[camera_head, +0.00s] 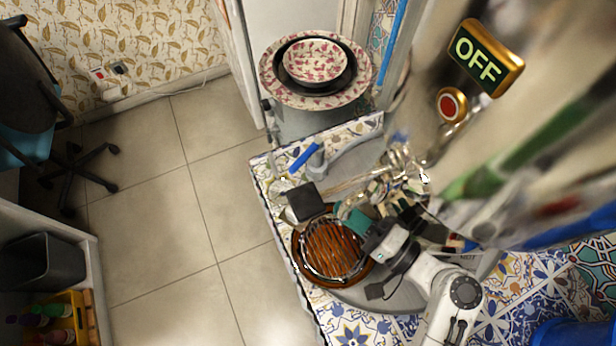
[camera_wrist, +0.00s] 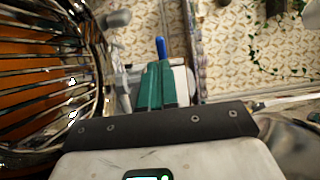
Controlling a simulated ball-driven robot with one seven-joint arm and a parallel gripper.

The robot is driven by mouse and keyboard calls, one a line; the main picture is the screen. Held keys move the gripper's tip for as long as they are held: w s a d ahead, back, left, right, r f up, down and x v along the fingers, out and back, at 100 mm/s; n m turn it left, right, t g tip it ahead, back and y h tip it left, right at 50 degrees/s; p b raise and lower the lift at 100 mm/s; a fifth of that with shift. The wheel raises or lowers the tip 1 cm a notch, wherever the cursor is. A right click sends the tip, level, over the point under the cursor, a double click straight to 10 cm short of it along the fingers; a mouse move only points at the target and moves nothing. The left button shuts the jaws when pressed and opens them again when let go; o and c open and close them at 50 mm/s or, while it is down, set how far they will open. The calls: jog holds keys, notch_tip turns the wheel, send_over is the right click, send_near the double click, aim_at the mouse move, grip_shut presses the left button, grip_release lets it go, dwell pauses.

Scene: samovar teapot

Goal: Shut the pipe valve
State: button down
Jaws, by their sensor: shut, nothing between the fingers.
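The pipe valve has a blue lever handle (camera_head: 303,158) at the end of a grey pipe (camera_head: 350,143) on the tiled counter. The lever also shows in the wrist view (camera_wrist: 161,47), just beyond the fingertips. My gripper (camera_head: 350,220) has teal fingers, shut and empty, over the counter below the valve in the head view. In the wrist view the closed fingers (camera_wrist: 156,72) point toward the lever, with a visible gap in the head view. The valve body is small and partly hidden behind the fingers in the wrist view.
A round wooden tray with metal bars (camera_head: 333,250) lies beside my gripper. A dark square piece (camera_head: 306,203) is between gripper and valve. Stacked bowls (camera_head: 314,65) stand behind the pipe.

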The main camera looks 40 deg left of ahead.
aim_at(293, 175)
jog(key=a, duration=0.3)
jog(key=a+p, duration=0.1)
jog(key=a, duration=0.6)
jog(key=shift+s, duration=0.3)
jog(key=shift+s+a, duration=0.1)
jog(key=shift+a, duration=0.1)
jog(key=a+b, duration=0.5)
jog(key=a, duration=0.4)
jog(key=shift+w+a+b, duration=0.35)
jog(key=shift+w+a, duration=0.05)
dwell(0.7)
